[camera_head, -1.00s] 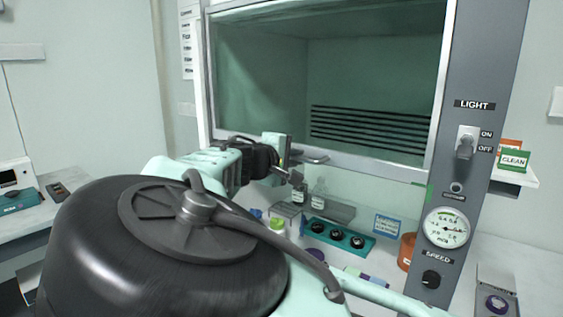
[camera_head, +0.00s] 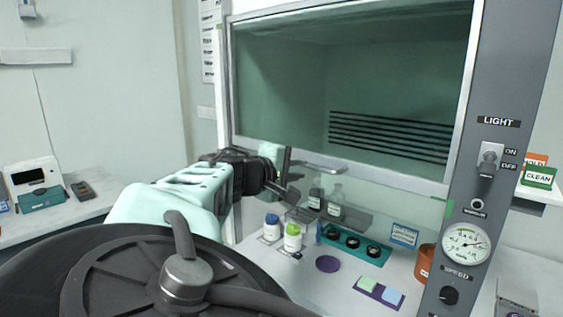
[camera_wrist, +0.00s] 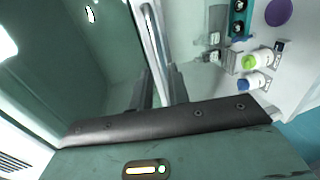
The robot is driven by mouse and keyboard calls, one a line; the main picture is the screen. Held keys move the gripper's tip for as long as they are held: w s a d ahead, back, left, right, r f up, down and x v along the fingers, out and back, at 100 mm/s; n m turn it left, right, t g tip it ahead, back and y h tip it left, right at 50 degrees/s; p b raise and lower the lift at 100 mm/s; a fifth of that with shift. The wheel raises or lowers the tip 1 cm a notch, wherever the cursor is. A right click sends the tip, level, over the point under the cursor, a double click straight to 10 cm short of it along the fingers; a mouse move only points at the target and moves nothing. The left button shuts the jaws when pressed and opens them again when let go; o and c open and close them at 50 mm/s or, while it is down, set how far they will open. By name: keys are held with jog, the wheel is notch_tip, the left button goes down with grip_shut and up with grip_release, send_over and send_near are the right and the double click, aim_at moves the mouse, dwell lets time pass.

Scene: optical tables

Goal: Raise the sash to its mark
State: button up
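The glass sash (camera_head: 285,85) of the fume hood is partly raised, with a pale metal rail (camera_head: 390,178) along its lower edge. A grey handle (camera_head: 322,168) sticks out from that rail. A small green mark (camera_head: 448,211) is on the right post, slightly below the rail's right end.
Below the sash stand white bottles (camera_head: 292,238), clear bottles (camera_head: 335,200), a teal rack (camera_head: 352,243), an orange pot (camera_head: 424,263) and a purple disc (camera_head: 327,264). The right post carries a light switch (camera_head: 489,158) and a gauge (camera_head: 466,243).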

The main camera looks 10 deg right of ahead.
jog(key=p+v, duration=0.3)
jog(key=v, duration=0.7)
jog(key=shift+s+a, duration=0.2)
jog(key=shift+a, duration=0.15)
jog(key=w+d+f+m+g, duration=0.1)
jog(key=d+f+g, duration=0.2)
jog(key=d+f, duration=0.45)
jog(key=s+d+f+m+g+y, duration=0.25)
jog(key=s+d+f+y, duration=0.2)
jog(key=d, duration=0.35)
jog(key=s+d+f+m+g+y, duration=0.1)
jog(key=s+d+f+g+y, duration=0.35)
jog(key=d, duration=0.25)
jog(key=s+d+r+m+t+y, duration=0.1)
jog(key=s+r+m+t+y, duration=0.25)
jog(key=s, duration=0.45)
jog(key=s+a+f+n+g+b, duration=0.1)
jog(key=s+a+n+b, duration=0.3)
jog(key=a, duration=0.5)
jog(key=s+a+f+n+g+b, duration=0.1)
jog(key=s+a+f+n+b, duration=0.2)
jog(key=s+a, duration=0.6)
jog(key=shift+s+f+n+g+y+b, duration=0.25)
jog(key=shift+f+n+g+y+b, duration=0.15)
jog(key=shift+f+n, duration=0.35)
